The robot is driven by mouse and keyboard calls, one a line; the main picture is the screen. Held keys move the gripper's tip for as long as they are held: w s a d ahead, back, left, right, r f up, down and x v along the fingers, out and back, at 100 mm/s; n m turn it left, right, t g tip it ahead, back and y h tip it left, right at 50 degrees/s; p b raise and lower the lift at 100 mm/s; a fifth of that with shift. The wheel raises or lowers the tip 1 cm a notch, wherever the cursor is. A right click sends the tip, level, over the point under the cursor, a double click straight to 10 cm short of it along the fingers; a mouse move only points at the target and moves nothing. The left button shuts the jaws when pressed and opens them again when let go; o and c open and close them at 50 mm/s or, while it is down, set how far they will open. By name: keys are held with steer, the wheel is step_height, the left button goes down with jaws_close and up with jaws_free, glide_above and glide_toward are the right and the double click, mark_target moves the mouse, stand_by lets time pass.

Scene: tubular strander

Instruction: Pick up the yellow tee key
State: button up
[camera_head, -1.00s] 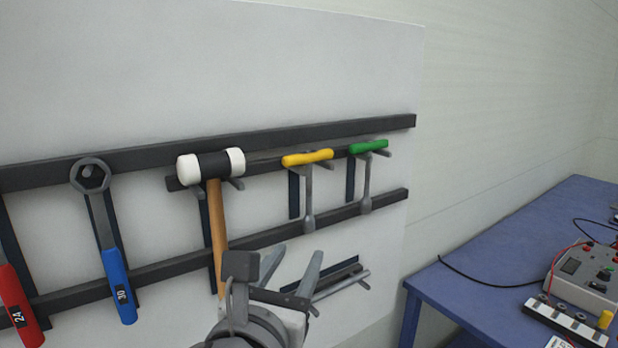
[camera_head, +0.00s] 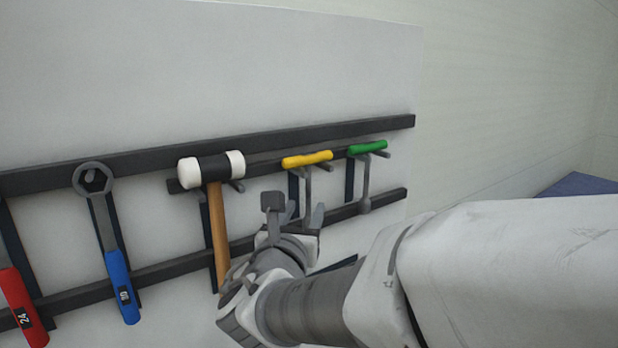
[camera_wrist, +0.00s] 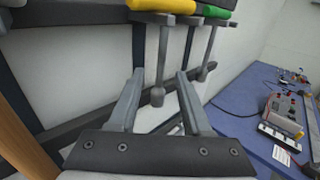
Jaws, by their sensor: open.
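The yellow tee key (camera_head: 307,159) hangs on the wall rack, its yellow crossbar on top and its grey shaft pointing down. In the wrist view its yellow handle (camera_wrist: 162,5) is at the top edge, partly cut off, and its shaft and socket end (camera_wrist: 158,95) hang between my two fingers as seen there. My gripper (camera_head: 297,213) is open and empty, below the yellow handle in the head view. In the wrist view my gripper (camera_wrist: 158,85) points at the lower shaft; I cannot tell how far from the shaft the fingers are.
A green tee key (camera_head: 367,147) hangs just right of the yellow one. A white-headed mallet (camera_head: 211,168) hangs to the left, then a blue wrench (camera_head: 118,275) and a red one (camera_head: 18,300). A blue bench (camera_wrist: 240,105) with electrical gear stands at right.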

mark_target(307, 202)
steer(key=w, duration=0.2)
steer(key=w+d, duration=0.1)
steer(key=w, duration=0.1)
steer(key=shift+r, duration=0.1)
steer(key=shift+a, duration=0.1)
jaws_close()
stand_by(1.2)
